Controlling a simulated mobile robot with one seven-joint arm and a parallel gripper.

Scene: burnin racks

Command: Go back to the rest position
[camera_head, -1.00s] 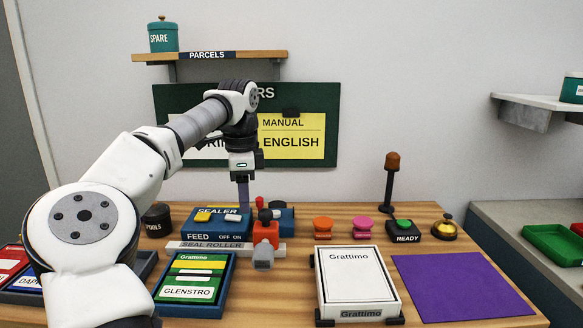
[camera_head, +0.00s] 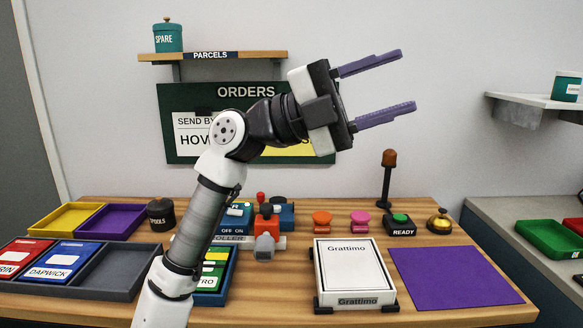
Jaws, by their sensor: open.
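My gripper (camera_head: 392,87) is raised high above the wooden table, in front of the orders board, in the head view. Its two purple fingers point to the right and stand wide apart. Nothing is between them. My arm rises from the lower left and bends at the elbow in front of the board, hiding part of the sealer, the green card and the board's text.
The table holds a white Grattimo box (camera_head: 354,270), a purple mat (camera_head: 455,277), a READY button (camera_head: 401,223), a bell (camera_head: 440,222), an orange-topped post (camera_head: 389,180) and a grey card tray (camera_head: 107,277). Shelves (camera_head: 218,56) hang behind. Space above the right table is clear.

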